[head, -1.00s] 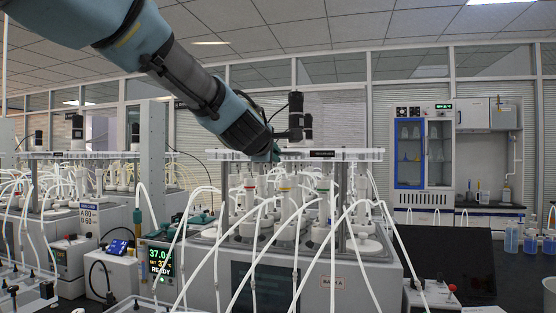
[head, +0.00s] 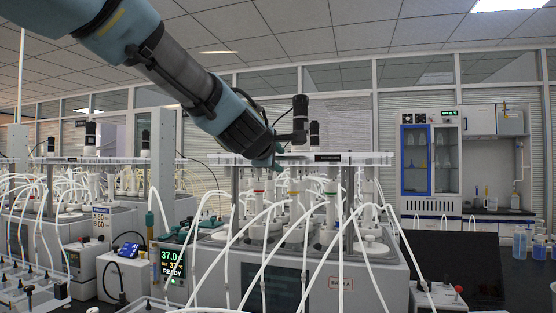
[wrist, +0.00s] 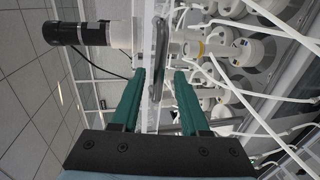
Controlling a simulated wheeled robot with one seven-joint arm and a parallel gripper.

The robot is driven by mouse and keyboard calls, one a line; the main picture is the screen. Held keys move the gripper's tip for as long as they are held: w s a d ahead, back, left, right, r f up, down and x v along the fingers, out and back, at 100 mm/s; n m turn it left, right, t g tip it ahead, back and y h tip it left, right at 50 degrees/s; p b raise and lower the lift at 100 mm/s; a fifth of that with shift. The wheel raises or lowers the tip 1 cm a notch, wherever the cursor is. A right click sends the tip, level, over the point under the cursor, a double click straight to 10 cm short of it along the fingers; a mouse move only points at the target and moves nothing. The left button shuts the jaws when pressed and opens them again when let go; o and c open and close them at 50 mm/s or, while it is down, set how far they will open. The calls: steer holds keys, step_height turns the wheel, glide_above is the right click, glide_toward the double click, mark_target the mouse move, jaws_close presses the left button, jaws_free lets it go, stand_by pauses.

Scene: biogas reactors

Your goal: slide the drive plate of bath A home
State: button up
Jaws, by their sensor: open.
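The drive plate of bath A (head: 362,158) is a pale flat plate on posts above the grey bath A (head: 375,266), with a small black label on its front edge. My gripper (head: 276,153) is at the plate's front edge, left of that label. In the wrist view my gripper (wrist: 160,72) is open, with green fingers on either side of the plate (wrist: 146,35), which shows nearly edge-on. A grey metal bar (wrist: 160,55) shows along the plate between the fingertips. I see no finger closed on it, and contact cannot be told.
A black motor (wrist: 75,34) stands on the plate's upper side. White tubes (head: 235,245) loop in front of bath A from several capped vessels below the plate. A second bath (head: 112,220) with its own plate stands at left.

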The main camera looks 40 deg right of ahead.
steer(key=v, duration=1)
steer(key=shift+s+a, duration=0.2)
steer(key=shift+a, duration=0.1)
steer(key=w+a+f+m+g+y, duration=0.1)
steer(key=w+a+f+m+y, duration=0.15)
steer(key=w+a+f, duration=0.4)
steer(key=w+a+f+m+y, duration=0.1)
steer(key=w+a+f+y, duration=0.2)
steer(key=a+f, duration=0.5)
steer(key=w+a+f+m+g+y, duration=0.1)
steer(key=w+a+f+y, duration=0.1)
steer(key=w+a+f, duration=0.5)
steer(key=s+a+f+m+g+y, duration=0.1)
steer(key=s+a+f+g+y, duration=0.1)
steer(key=s+a+f, duration=0.3)
steer(key=s+a+f+m+g+y, duration=0.2)
steer(key=s+a+f, duration=0.3)
steer(key=a+f, duration=0.7)
steer(key=a+y, duration=0.1)
steer(key=a, duration=0.4)
steer(key=shift+s+a+f+g, duration=0.15)
steer(key=shift+s+f+g, duration=0.15)
steer(key=shift+s+g, duration=0.1)
